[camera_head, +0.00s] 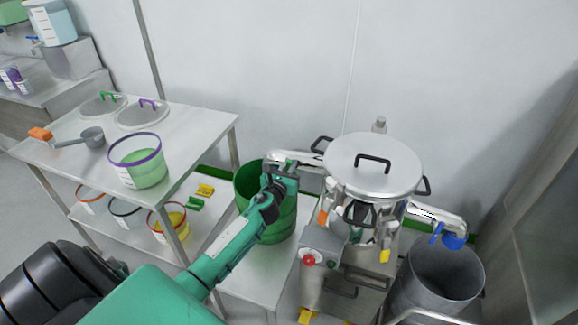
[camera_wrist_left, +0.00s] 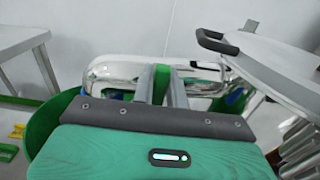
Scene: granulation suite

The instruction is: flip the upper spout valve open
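The upper spout (camera_head: 297,158) is a shiny metal pipe leaving the left side of the lidded metal vessel (camera_head: 340,160), above a green bin. In the left wrist view the spout (camera_wrist_left: 120,69) runs across behind my fingertips. My left gripper (camera_head: 284,178) is at this spout. In the wrist view a green lever (camera_wrist_left: 162,76) stands between the fingers of my left gripper (camera_wrist_left: 161,84) and fills the gap, so they look shut on it. The lever is hidden behind the gripper in the head view. My right gripper is not in view.
The green bin (camera_head: 281,222) stands under the spout and my left forearm. A lower spout (camera_head: 430,215) with a blue lever (camera_head: 437,233) hangs over a grey bin (camera_head: 445,275) at right. A control box with a red button (camera_head: 309,261) stands in front. A steel table (camera_head: 195,125) is at left.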

